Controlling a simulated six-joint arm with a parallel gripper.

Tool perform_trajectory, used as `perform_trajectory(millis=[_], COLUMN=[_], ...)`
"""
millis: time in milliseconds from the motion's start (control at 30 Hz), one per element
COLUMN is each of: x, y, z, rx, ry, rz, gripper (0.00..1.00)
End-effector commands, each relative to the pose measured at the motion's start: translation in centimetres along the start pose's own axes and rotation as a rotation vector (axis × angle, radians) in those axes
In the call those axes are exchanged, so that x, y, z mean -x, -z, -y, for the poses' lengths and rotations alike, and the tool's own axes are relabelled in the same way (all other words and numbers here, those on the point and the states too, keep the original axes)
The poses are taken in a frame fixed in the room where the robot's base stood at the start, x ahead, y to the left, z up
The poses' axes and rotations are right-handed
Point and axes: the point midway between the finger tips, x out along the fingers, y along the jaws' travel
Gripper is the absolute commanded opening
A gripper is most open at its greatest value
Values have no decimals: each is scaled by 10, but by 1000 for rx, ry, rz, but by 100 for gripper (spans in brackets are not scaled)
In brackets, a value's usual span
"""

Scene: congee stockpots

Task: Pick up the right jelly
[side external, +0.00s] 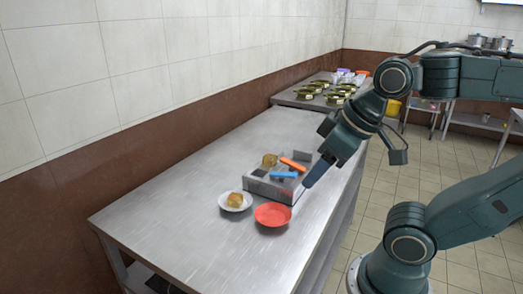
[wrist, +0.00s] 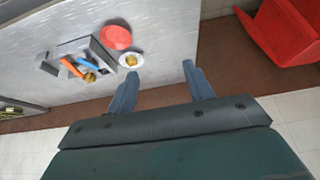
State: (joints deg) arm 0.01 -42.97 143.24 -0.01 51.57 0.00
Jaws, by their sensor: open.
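Two golden-brown jelly-like lumps are in view. One lump (side external: 235,199) sits on a small white plate (side external: 222,205); it also shows in the wrist view (wrist: 131,60). The other lump (side external: 270,160) is at the grey metal tray (side external: 285,194), farther back and to the right in the side view; it also shows in the wrist view (wrist: 90,77). My gripper (side external: 309,184) is above the table's right side, near the tray and apart from both lumps. In the wrist view its blue fingers (wrist: 163,88) are spread wide with nothing between them.
A red plate (side external: 272,215) lies beside the white plate and in front of the tray. Orange (side external: 293,164) and blue (side external: 284,175) items lie at the tray. A farther table holds several gold-coloured dishes (side external: 325,88). The table's front left is clear. A tiled wall borders the left.

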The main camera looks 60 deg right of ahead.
Motion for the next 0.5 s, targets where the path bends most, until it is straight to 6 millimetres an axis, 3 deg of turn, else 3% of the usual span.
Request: perform_trajectory(millis=[267, 500], x=[0, 0], y=[2, 24], z=[-1, -10], rx=[6, 84], ry=[-2, -29], rz=[1, 17], gripper=[52, 52])
